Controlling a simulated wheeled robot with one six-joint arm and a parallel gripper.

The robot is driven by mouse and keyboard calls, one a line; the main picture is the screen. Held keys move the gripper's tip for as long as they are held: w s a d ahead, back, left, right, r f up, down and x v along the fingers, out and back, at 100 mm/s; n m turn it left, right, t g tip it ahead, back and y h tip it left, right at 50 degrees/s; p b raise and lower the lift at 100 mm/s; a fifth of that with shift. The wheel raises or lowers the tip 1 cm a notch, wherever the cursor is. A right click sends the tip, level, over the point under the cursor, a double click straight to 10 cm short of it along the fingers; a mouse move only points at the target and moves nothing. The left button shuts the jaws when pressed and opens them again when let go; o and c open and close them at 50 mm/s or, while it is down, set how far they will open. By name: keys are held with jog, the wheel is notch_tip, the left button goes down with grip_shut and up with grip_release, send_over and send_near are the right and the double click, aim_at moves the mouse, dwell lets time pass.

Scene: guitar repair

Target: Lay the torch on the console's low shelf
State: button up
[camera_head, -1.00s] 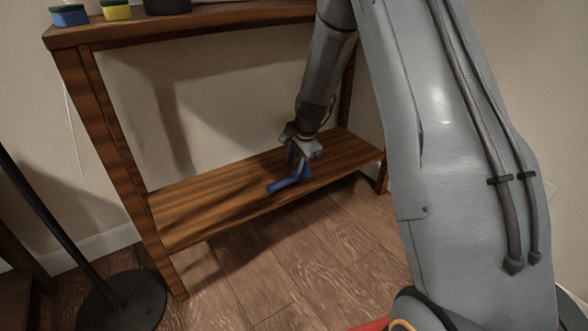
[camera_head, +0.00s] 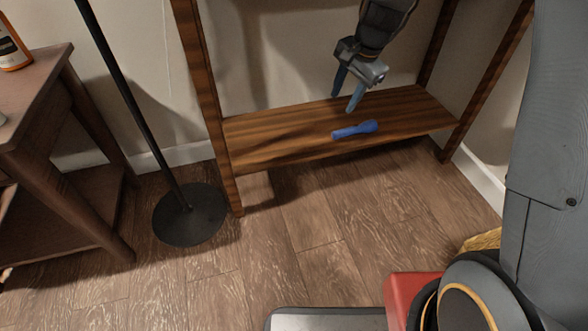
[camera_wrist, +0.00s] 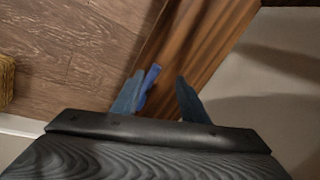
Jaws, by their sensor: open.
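The blue torch (camera_head: 355,129) lies on its side on the wooden console's low shelf (camera_head: 280,138), close to the front edge. My gripper (camera_head: 346,101) is open and empty, with its two fingers pointing down just above and behind the torch, apart from it in the head view. In the wrist view the torch (camera_wrist: 149,85) shows beside the left finger of my gripper (camera_wrist: 160,95), partly hidden by that finger. I cannot tell from the wrist view whether they touch.
A black floor-lamp base (camera_head: 190,215) and pole stand left of the console. A dark wooden side table (camera_head: 50,140) with an orange-labelled bottle (camera_head: 10,48) is at the far left. A straw-coloured object (camera_head: 483,241) sits at the right. The floor before the shelf is clear.

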jog(key=s+a+r+n+g, duration=0.1)
jog(key=s+a+r+n, duration=0.35)
jog(key=s+a, duration=0.35)
jog(key=s+a+r+n, duration=0.4)
jog(key=s+a+r, duration=0.15)
jog(key=s, duration=0.55)
jog(key=s+r+n+g, duration=0.1)
jog(key=s+n, duration=0.8)
jog(key=s, duration=1.1)
jog(key=shift+s+a+r+g, duration=0.2)
jog(key=shift+a+r+g, duration=0.1)
jog(key=shift+r, duration=0.25)
jog(key=shift+r, duration=0.15)
jog(key=shift+d+r+m+p, duration=0.1)
jog(key=shift+r+m+p, duration=0.15)
jog(key=shift+r+p, duration=0.75)
jog(key=shift+r+p, duration=0.25)
jog(key=shift+p, duration=0.15)
